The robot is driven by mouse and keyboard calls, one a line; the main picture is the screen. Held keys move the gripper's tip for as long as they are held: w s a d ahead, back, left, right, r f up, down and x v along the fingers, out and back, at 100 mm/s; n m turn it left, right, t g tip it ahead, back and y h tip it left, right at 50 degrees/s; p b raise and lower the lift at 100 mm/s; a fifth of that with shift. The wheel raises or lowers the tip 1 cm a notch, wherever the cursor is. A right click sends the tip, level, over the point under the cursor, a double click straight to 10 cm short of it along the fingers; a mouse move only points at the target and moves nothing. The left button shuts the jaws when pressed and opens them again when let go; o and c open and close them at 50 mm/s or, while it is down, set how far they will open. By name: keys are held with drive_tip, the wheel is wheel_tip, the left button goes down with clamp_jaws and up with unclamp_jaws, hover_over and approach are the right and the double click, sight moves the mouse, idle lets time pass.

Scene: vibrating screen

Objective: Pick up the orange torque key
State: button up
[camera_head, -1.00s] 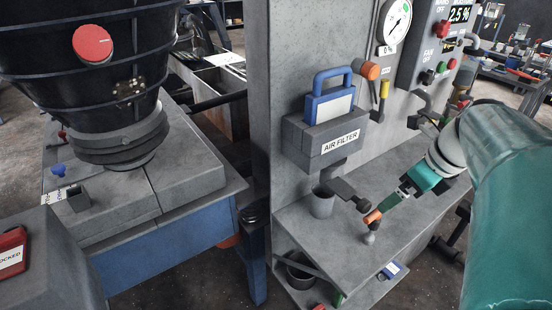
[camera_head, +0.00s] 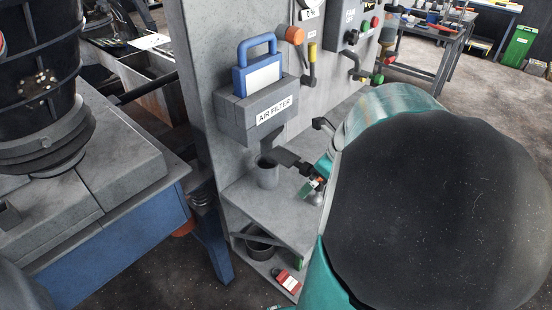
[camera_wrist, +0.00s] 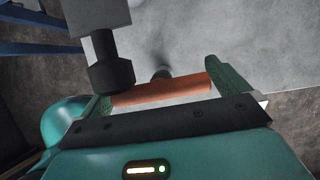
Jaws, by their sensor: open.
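The orange torque key (camera_wrist: 162,91) shows in the wrist view as an orange bar lying crosswise between the two green fingers of my gripper (camera_wrist: 158,84). The fingers are apart, one near each end of the bar. I cannot tell whether either finger touches it. A dark round stem end shows just beyond the bar's middle. In the head view my gripper (camera_head: 312,186) is over the grey shelf, mostly hidden by my arm, and the key is hardly visible there.
A dark knob on a grey block (camera_wrist: 110,72) hangs close to the left finger. The panel wall (camera_head: 205,90) rises behind the shelf (camera_head: 245,195).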

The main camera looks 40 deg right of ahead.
drive_tip(key=shift+w+f, duration=0.2)
drive_tip(key=shift+f, duration=0.25)
drive_tip(key=shift+c, duration=0.4)
drive_tip(key=c, duration=0.8)
drive_tip(key=shift+r, duration=0.25)
